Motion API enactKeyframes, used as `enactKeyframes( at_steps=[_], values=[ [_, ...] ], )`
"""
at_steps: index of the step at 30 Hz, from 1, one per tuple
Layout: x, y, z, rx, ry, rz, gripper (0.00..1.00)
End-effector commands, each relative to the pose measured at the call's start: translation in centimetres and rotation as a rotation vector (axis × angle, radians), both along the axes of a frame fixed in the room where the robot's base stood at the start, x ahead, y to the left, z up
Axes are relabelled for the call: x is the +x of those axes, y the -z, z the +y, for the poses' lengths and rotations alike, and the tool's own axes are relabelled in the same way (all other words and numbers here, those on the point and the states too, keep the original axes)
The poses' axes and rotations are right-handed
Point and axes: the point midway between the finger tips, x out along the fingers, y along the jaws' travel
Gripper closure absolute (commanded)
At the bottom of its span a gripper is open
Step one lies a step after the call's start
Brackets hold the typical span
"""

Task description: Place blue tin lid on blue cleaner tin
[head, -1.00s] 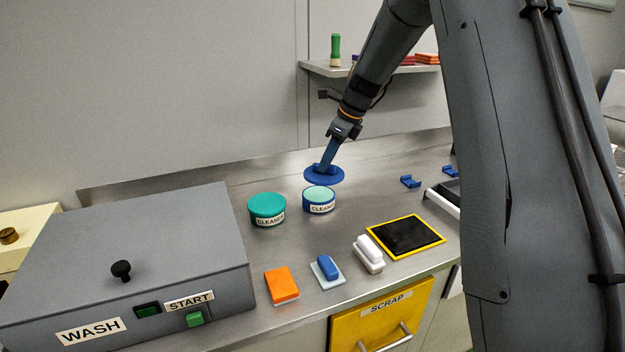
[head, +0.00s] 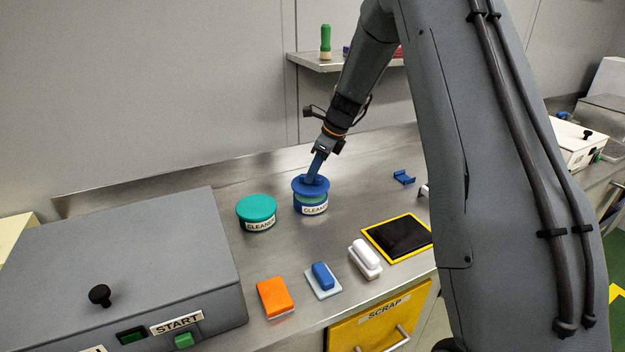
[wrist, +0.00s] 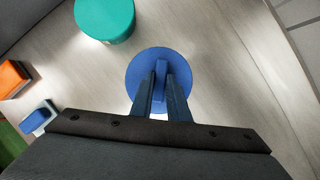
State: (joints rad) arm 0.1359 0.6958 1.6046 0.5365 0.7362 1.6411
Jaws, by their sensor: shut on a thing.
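The blue tin lid (head: 299,187) is a flat round disc with a raised grip bar. It also shows in the wrist view (wrist: 144,68), where it covers what lies below it. My gripper (head: 314,172) is shut on the lid's bar, seen between both fingers in the wrist view (wrist: 161,80). The blue cleaner tin (head: 311,204) stands upright on the steel counter with a white label and a green band near its top. The lid is right over the tin's top in the head view; I cannot tell whether it touches the tin.
A teal-lidded cleaner tin (head: 257,213) stands close to the left. A grey wash box (head: 120,260) fills the left front. An orange sponge (head: 275,297), a blue-handled brush (head: 323,277), a white brush (head: 365,258) and a yellow-edged black mat (head: 400,237) lie in front.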

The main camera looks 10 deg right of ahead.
Motion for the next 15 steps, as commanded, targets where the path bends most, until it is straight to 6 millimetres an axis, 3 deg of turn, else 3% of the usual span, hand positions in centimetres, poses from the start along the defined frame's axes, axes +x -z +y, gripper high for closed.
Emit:
enactKeyframes(
  at_steps=[6, 15],
  values=[
    [-0.1, 2.7, 0.0, 0.0, 0.001, 0.002, 1.0],
    [0.0, 2.9, 0.0, 0.0, 0.0, 0.0, 1.0]
  ],
)
